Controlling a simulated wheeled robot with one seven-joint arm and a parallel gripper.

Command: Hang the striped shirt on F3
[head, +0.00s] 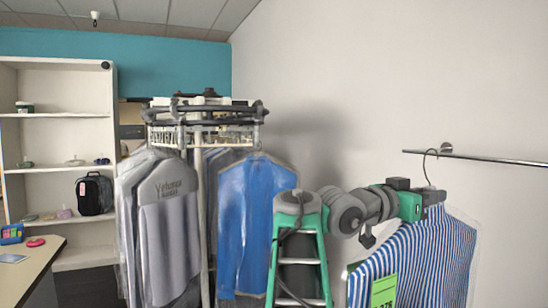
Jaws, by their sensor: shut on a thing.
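The striped shirt (425,252), blue and white, hangs from a hanger at the lower right in the head view. A bright green tag (384,291) is on its front left; its lettering is only partly in view. My gripper (432,197) is shut on the hanger just above the shirt's collar. The hanger's thin hook (427,168) rises above my gripper to the wall rail (490,159). The hook overlaps the rail in the picture; I cannot tell whether it rests on it. No mark reading F3 can be read.
A round garment rack (205,115) with bagged grey (168,235) and blue shirts (247,230) stands left of my arm. A white shelf (60,172) holds a black backpack (94,193). A table (25,272) stands at the lower left. The rail's right part is bare.

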